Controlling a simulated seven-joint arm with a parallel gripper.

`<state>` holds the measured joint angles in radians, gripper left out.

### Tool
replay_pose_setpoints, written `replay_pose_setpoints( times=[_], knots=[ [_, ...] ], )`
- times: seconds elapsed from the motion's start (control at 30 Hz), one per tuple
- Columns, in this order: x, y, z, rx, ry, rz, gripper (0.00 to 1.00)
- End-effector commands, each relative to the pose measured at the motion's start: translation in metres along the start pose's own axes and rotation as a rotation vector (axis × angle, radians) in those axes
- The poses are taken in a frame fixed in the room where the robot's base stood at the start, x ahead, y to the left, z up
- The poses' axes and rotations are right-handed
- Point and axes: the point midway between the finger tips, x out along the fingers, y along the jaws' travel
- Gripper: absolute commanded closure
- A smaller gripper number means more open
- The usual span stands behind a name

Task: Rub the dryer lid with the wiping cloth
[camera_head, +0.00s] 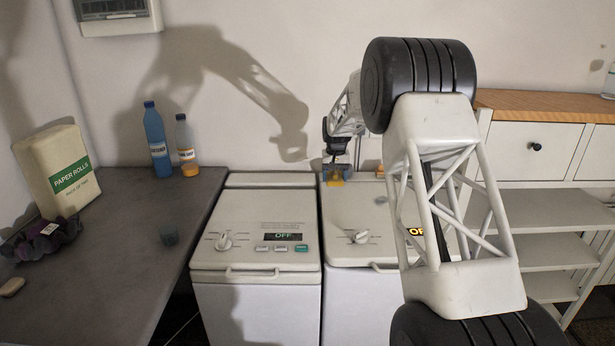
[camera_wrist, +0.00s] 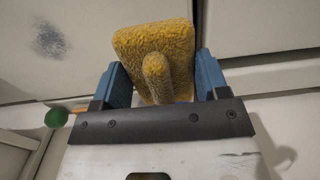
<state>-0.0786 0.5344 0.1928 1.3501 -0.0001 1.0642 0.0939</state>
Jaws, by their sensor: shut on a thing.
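Two white top-loading machines stand side by side; I cannot tell from labels which is the dryer. The right machine's lid (camera_head: 345,215) has a grey smudge (camera_head: 381,200), which also shows in the wrist view (camera_wrist: 48,40). The left machine's lid (camera_head: 255,212) looks clean. My gripper (camera_head: 336,170) is at the back left corner of the right lid.
A white cabinet (camera_head: 530,150) stands at right. My arm hides much of the right machine.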

Motion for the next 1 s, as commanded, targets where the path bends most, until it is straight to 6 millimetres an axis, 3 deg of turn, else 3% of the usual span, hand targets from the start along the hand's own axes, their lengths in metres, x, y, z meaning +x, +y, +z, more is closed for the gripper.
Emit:
replay_pose_setpoints(
  times=[0.03, 0.2, 0.4, 0.5, 0.7, 1.0],
  knots=[
    [-0.001, 0.019, 0.001, 0.003, 0.0, 0.0, 0.54],
    [-0.001, 0.075, 0.008, 0.003, 0.0, 0.0, 0.54],
    [-0.001, 0.127, 0.016, 0.003, -0.001, 0.0, 0.54],
    [-0.002, 0.142, 0.019, 0.001, 0.0, 0.0, 0.54],
    [-0.001, 0.156, 0.022, -0.001, 0.0, 0.0, 0.54],
    [-0.001, 0.157, 0.023, -0.001, 0.0, 0.0, 0.54]
  ],
)
